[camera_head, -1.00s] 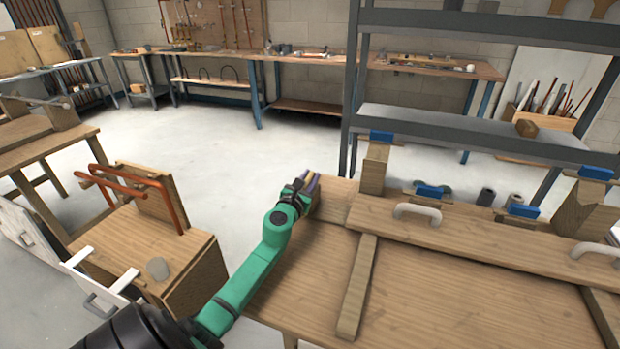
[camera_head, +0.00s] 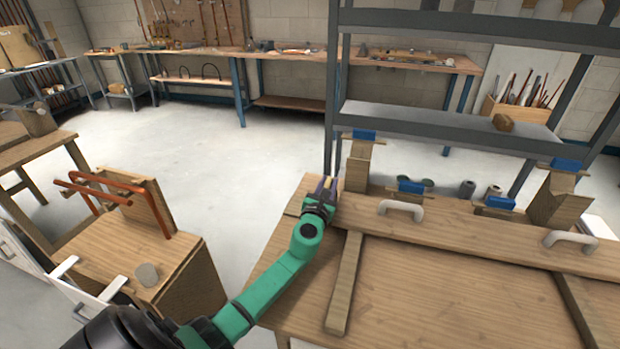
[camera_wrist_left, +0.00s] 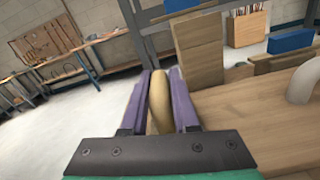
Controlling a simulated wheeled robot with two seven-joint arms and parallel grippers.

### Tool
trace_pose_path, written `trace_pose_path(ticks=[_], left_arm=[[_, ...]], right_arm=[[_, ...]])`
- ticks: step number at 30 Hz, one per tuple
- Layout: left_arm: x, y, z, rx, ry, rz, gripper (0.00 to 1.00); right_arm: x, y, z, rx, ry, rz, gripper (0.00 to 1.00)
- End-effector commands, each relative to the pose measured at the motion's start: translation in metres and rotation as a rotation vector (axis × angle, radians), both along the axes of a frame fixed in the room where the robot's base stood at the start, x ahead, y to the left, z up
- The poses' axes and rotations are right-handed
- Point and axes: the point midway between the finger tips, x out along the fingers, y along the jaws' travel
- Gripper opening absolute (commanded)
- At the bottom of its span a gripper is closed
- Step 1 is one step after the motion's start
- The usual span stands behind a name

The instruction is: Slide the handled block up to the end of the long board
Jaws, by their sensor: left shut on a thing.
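My left gripper (camera_head: 328,186) is at the left end of the long board (camera_head: 470,236), over the back left part of the table. In the left wrist view its purple fingers (camera_wrist_left: 160,100) are shut on a tan handle (camera_wrist_left: 158,102), which stands upright between them. The block under this handle is mostly hidden by my gripper and arm, so I cannot tell whether it touches the board's end. The long board lies across the table and carries two pale handles, one near its left end (camera_head: 401,208) and one farther right (camera_head: 570,238). My right gripper is not in view.
An upright wooden post with a blue top (camera_head: 358,165) stands just behind the board's left end. More blue-topped clamps (camera_head: 411,187) line the back. A loose batten (camera_head: 345,285) lies in front of the board. A grey shelf rack (camera_head: 450,128) stands behind the table.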

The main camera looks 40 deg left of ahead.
Motion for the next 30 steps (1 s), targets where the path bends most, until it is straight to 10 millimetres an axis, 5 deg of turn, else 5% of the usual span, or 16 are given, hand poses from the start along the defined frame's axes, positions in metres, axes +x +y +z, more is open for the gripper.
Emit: trace_pose_path(ticks=[10, 11, 12, 23, 30], left_arm=[[0.002, -0.005, -0.001, 0.003, 0.001, -0.003, 0.0], [0.002, -0.005, -0.001, 0.003, 0.001, -0.003, 0.4], [0.001, -0.005, -0.001, 0.003, 0.001, -0.003, 0.55], [-0.001, -0.005, 0.0, 0.002, 0.001, -0.001, 0.56], [-0.036, -0.018, 0.0, 0.001, 0.002, -0.004, 0.56]], right_arm=[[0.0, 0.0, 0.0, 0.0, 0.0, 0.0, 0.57], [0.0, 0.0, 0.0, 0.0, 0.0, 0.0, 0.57], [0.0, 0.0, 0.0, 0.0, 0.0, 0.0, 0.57], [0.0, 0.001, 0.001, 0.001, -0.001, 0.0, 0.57], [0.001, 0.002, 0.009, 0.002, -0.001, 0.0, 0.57]])
